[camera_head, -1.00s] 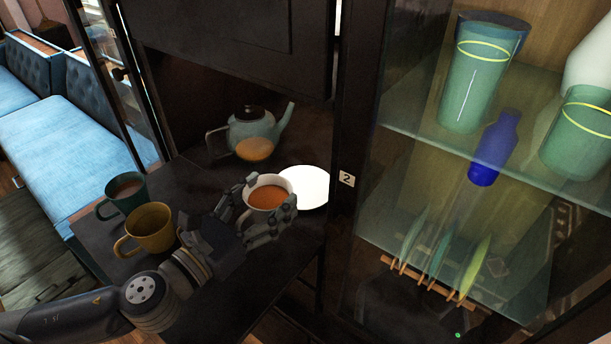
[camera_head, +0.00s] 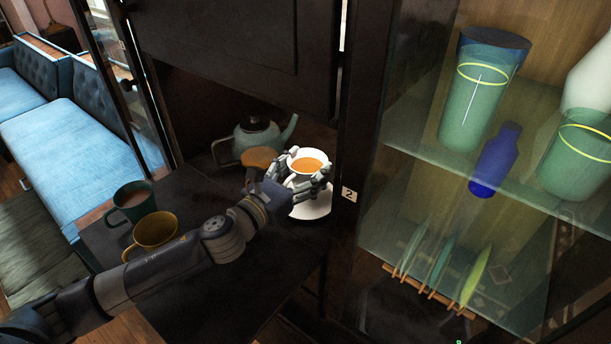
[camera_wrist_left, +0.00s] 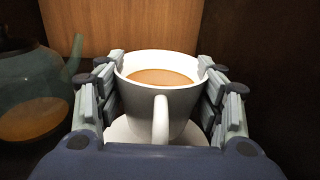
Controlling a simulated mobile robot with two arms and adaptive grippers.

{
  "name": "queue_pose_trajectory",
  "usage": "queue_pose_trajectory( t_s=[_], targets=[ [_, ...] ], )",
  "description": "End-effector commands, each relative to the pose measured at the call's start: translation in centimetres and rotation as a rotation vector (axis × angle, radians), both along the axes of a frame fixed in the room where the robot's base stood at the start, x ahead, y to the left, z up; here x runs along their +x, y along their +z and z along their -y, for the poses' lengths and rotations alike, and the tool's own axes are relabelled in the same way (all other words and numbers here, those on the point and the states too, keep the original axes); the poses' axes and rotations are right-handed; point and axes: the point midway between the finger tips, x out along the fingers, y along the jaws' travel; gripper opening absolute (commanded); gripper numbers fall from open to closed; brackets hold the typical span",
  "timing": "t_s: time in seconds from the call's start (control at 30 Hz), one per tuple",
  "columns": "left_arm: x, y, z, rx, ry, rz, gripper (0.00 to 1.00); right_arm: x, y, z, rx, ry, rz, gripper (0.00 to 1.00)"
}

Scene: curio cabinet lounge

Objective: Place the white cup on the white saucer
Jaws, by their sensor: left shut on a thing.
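The white cup (camera_head: 296,156), filled with an orange-brown drink, is upright in my left gripper (camera_head: 302,178). The gripper's fingers are shut on both sides of it. The cup also shows in the left wrist view (camera_wrist_left: 158,98), its handle facing the wrist. The white saucer (camera_head: 315,207) lies on the dark surface under the cup and gripper, its far part hidden in the head view. Its rim shows below the cup in the left wrist view (camera_wrist_left: 118,130). I cannot tell whether the cup touches the saucer. My right gripper is not in view.
A glass teapot (camera_head: 255,136) stands behind and left of the cup. A green mug (camera_head: 134,207) and a yellow mug (camera_head: 152,232) stand at the left. The glass-fronted cabinet (camera_head: 440,170) with vases and plates is at the right, beside a dark post.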

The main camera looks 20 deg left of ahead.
Motion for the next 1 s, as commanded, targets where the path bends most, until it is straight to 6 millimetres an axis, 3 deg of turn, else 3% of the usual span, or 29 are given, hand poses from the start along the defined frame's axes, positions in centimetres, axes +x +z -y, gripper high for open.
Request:
queue_pose_trajectory(
  t_s=[0.27,0.67,0.7,0.77,1.0],
  targets=[
    [0.0,-3.2,0.0,-0.002,0.002,-0.002,0.29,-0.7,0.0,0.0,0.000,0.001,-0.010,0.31],
    [0.0,-3.8,0.0,0.001,0.001,0.001,0.29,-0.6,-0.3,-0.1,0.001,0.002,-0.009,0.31],
    [0.0,-3.8,-0.1,0.001,0.001,-0.001,0.67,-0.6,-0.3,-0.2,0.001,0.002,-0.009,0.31],
    [0.0,-3.8,-0.1,0.000,0.001,-0.001,0.81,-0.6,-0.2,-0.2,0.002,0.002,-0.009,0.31],
    [0.0,-3.8,-0.1,0.001,0.001,-0.002,0.83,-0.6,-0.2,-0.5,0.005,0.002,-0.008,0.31]
  ],
)
